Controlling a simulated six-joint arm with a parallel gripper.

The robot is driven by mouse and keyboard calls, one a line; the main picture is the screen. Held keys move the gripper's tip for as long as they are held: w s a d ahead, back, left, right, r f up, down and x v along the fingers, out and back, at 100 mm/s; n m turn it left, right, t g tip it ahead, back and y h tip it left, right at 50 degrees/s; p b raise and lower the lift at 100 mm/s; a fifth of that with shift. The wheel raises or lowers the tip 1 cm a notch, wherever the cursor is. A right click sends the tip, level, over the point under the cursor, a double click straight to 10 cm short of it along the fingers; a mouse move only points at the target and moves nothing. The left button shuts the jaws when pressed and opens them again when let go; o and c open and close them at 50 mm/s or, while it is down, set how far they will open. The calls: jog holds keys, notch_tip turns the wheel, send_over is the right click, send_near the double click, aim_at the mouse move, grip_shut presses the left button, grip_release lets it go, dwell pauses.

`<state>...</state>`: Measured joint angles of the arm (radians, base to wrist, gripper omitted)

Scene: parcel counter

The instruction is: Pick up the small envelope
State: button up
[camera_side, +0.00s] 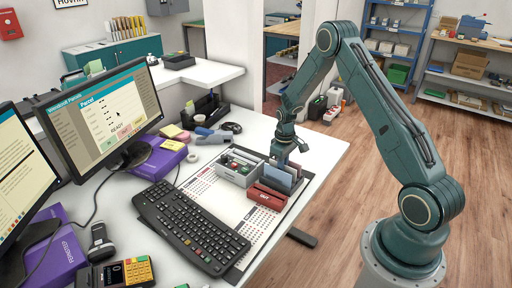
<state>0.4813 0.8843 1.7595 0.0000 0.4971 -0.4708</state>
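No small envelope can be made out for certain. A thin pale piece (296,169) stands beside a blue-grey upright item (278,180) at the right end of the desk mat; it is too small to tell whether it is an envelope. My gripper (289,151) points down just above these items. Its fingertips are small and dark against them, so I cannot tell whether they touch anything or how far they are apart.
A red holder (266,196) stands in front of the blue-grey item. A grey box (238,170) with small things in it stands to the left. A black keyboard (190,226) lies on the mat (243,222). The white desk (322,152) is clear at its right corner.

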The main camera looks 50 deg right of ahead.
jog(key=shift+f, duration=0.95)
grip_shut()
jog(key=shift+r, duration=0.15)
notch_tip(320, 180, up, 20)
dwell(0.5)
jog(key=shift+w, duration=0.1)
dwell(0.5)
